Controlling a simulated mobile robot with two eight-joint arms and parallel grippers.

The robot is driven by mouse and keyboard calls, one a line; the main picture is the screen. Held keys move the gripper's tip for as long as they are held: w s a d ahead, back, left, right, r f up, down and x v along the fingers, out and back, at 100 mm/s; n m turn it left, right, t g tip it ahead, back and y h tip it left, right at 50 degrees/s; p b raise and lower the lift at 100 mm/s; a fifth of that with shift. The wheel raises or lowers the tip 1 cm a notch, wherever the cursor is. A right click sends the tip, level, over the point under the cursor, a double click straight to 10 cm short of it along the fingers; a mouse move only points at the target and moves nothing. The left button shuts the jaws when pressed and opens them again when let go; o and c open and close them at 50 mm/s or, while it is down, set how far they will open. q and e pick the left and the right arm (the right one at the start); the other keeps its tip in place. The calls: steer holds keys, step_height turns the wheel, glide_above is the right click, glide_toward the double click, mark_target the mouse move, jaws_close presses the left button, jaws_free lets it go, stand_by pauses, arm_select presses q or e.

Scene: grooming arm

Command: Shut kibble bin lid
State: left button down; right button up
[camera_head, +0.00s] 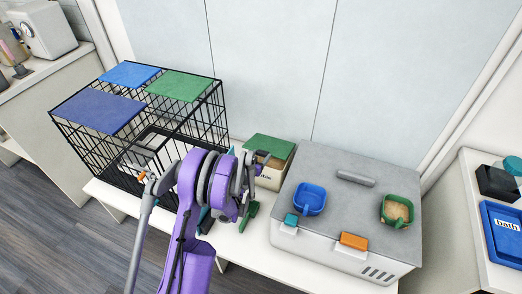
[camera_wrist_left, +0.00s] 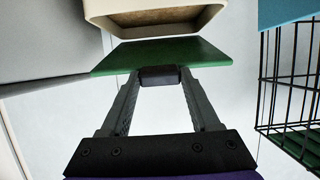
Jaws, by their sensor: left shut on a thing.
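The kibble bin (camera_head: 275,174) is a small cream box with lettering on its front, standing on the white table beside the grey case. Its green lid (camera_head: 270,147) is over its top in the head view. In the left wrist view, the lid (camera_wrist_left: 170,54) is a flat green panel, apart from the cream bin rim (camera_wrist_left: 205,20), with brown contents visible inside. My left gripper (camera_wrist_left: 158,76) is shut on a dark grip piece at the lid's edge. In the head view, my purple left arm hides part of the bin's left side. My right gripper is out of view.
A black wire crate (camera_head: 100,140) with blue and green top panels stands left. A grey case (camera_head: 330,195) stands right, carrying a blue scoop (camera_head: 310,199) and a green scoop of kibble (camera_head: 397,211). A green tool (camera_head: 250,214) lies on the table before the bin.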

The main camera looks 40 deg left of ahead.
arm_select(q)
step_height(320, 180, down, 7)
steer(key=s+b, duration=0.1)
steer(key=b, duration=0.1)
steer(key=shift+s+d+f, duration=0.15)
steer(key=shift+d+f, duration=0.05)
steer(key=shift+d, duration=0.05)
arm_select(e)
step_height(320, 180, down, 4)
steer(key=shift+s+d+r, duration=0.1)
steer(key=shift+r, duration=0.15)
arm_select(q)
steer(key=shift+c, duration=0.6)
jaws_free()
steer(key=shift+r, duration=0.1)
steer(key=v, duration=1)
steer(key=shift+s, duration=0.35)
steer(key=shift+d+r, duration=0.1)
steer(key=shift+r, duration=0.05)
